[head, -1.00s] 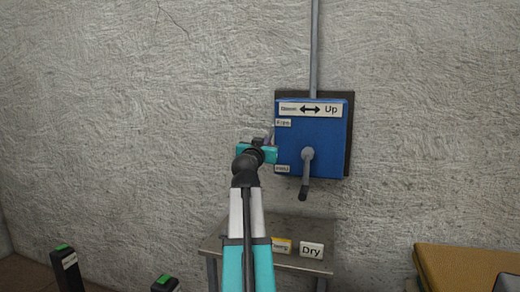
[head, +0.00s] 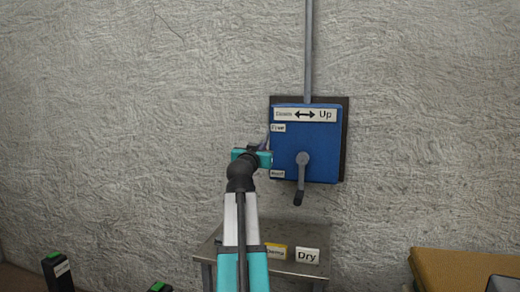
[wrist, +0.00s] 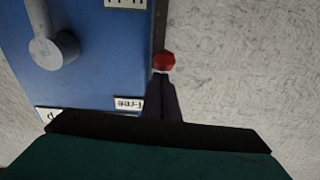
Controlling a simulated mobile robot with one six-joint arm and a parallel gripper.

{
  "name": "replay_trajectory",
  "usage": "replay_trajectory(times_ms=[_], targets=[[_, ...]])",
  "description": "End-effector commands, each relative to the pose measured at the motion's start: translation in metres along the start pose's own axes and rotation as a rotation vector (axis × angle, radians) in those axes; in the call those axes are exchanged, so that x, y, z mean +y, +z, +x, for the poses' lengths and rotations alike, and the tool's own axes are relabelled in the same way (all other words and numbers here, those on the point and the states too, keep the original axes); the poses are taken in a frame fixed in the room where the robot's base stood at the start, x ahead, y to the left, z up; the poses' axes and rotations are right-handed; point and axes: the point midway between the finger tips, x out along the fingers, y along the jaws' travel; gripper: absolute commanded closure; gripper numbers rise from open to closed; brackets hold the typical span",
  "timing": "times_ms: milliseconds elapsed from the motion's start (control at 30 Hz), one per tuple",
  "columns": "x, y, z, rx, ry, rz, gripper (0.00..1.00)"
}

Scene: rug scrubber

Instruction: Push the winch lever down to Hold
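The winch is a blue box (head: 320,145) on the wall, with a "Free" label (head: 278,128) high and a lower label (head: 277,174), too blurred to read, on its left side. A red knob (wrist: 163,62), apparently the winch lever's end, shows in the wrist view at the box's edge, between the "Free" label and a cut-off label at the top. My gripper (wrist: 163,95) looks shut and empty, its dark fingers pointing at the knob from the "Free" side. I cannot tell whether they touch. In the head view my wrist hides the lever.
A grey crank (head: 302,175) with a black grip hangs down on the box front, under a "Down/Up" sign (head: 305,115). A metal table (head: 215,245) with a "Dry" label (head: 308,256) stands below. A brown padded block (head: 465,268) is at lower right.

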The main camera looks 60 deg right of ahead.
Motion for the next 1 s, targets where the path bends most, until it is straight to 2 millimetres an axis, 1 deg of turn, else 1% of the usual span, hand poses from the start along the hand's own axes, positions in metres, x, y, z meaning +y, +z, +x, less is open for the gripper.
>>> replay_trajectory(times_ms=[67, 333, 367, 400, 1000], targets=[[0.001, -0.002, -0.002, -0.008, 0.003, 0.002, 1.0], [-0.001, -0.04, -0.015, 0.004, -0.003, 0.001, 1.0], [0.0, -0.041, -0.018, 0.005, -0.004, 0.001, 1.0], [0.001, -0.036, -0.023, 0.004, -0.003, 0.001, 1.0], [0.0, -0.032, -0.086, 0.008, -0.005, 0.001, 1.0]])
